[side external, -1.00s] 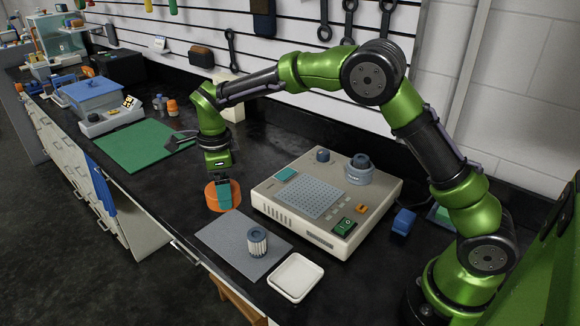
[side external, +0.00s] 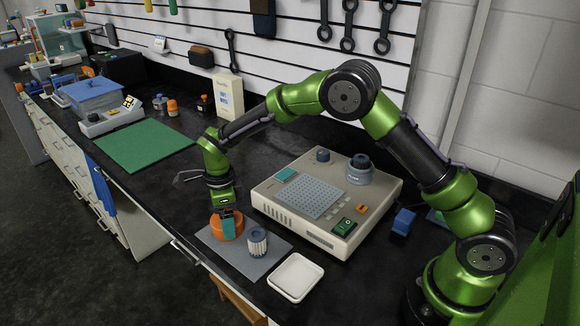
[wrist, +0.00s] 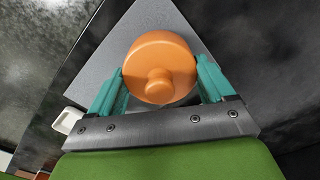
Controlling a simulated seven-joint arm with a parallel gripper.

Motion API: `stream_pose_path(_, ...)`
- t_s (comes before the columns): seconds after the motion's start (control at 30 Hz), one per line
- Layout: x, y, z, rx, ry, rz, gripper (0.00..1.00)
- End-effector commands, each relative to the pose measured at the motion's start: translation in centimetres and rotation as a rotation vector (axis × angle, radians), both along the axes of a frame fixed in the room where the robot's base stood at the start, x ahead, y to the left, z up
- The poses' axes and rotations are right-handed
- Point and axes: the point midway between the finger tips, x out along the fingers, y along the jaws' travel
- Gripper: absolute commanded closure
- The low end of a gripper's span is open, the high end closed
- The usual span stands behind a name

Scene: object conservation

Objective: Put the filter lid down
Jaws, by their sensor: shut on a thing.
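The orange filter lid (side external: 224,229) is round, and the wrist view shows it (wrist: 158,68) with a small knob on top. My gripper (side external: 227,222) is shut on the lid, with a teal finger on each side of it; the fingers also show in the wrist view (wrist: 160,85). The lid is over the back left part of the grey mat (side external: 240,262). I cannot tell whether it touches the mat. A ribbed white filter with a dark blue-grey top (side external: 257,242) stands upright on the mat, just right of the lid.
A white tray (side external: 296,290) lies at the mat's front right. A beige machine (side external: 345,235) with a blue-grey round part (side external: 360,170) stands to the right. A green mat (side external: 140,146) lies farther back left. The mat's front part is clear.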

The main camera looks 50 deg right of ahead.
Motion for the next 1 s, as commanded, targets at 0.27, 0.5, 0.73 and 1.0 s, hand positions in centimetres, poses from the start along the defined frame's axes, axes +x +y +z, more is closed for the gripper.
stream_pose_path(0.27,0.0,0.0,-0.3,0.0,0.0,0.001,0.05)
stream_pose_path(0.5,0.0,0.0,-0.3,0.0,0.0,0.001,0.0)
stream_pose_path(0.73,0.1,0.0,1.9,0.0,-0.004,0.001,0.0)
stream_pose_path(1.0,0.1,0.1,7.8,0.0,-0.005,0.001,0.0)
